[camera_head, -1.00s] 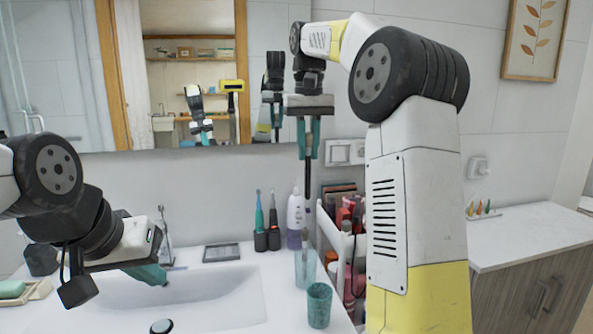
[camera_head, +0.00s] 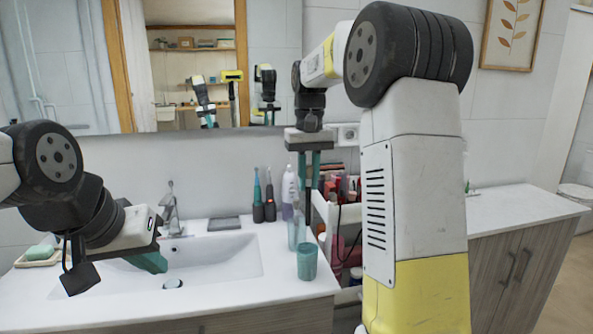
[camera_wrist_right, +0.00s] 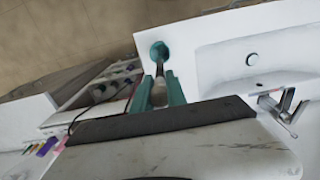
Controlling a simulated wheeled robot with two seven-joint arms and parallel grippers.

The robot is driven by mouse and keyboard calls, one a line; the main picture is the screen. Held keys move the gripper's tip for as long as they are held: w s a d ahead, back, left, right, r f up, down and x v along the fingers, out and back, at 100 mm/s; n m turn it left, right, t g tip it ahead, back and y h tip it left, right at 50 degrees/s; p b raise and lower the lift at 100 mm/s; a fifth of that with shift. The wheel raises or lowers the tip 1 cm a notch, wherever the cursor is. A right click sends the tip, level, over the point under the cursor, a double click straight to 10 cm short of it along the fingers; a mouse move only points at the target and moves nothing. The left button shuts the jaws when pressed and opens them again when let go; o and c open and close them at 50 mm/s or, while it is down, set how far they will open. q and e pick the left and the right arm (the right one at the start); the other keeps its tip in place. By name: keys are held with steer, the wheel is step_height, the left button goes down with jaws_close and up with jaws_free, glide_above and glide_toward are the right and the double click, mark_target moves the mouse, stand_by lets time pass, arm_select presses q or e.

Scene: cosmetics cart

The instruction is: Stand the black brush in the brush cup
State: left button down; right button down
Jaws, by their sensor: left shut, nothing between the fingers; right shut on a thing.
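My right gripper (camera_head: 308,168) is shut on the black brush (camera_head: 308,197), which hangs upright, its lower end close to two cups on the counter. One is a clear bluish cup (camera_head: 296,236); the teal cup (camera_head: 307,263) stands in front of it. In the right wrist view, the brush runs out from between the fingers (camera_wrist_right: 158,94) toward the teal cup (camera_wrist_right: 159,50), overlapping its rim. I cannot tell whether the brush tip is inside either cup. My left gripper (camera_head: 152,262) is shut and empty over the sink.
The sink (camera_head: 210,258) is left of the cups. Two dark electric toothbrushes (camera_head: 264,211) and a white-purple bottle (camera_head: 289,195) stand behind them. A cart of cosmetics (camera_head: 337,215) is close on the right. A soap dish (camera_head: 38,260) lies far left.

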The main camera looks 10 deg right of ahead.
mark_target(308, 225)
steer(key=shift+f, duration=6.2)
steer(key=c, duration=1.3)
jaws_free()
steer(key=shift+o, duration=0.2)
step_height(308, 225, up, 7)
steer(key=shift+r, duration=0.4)
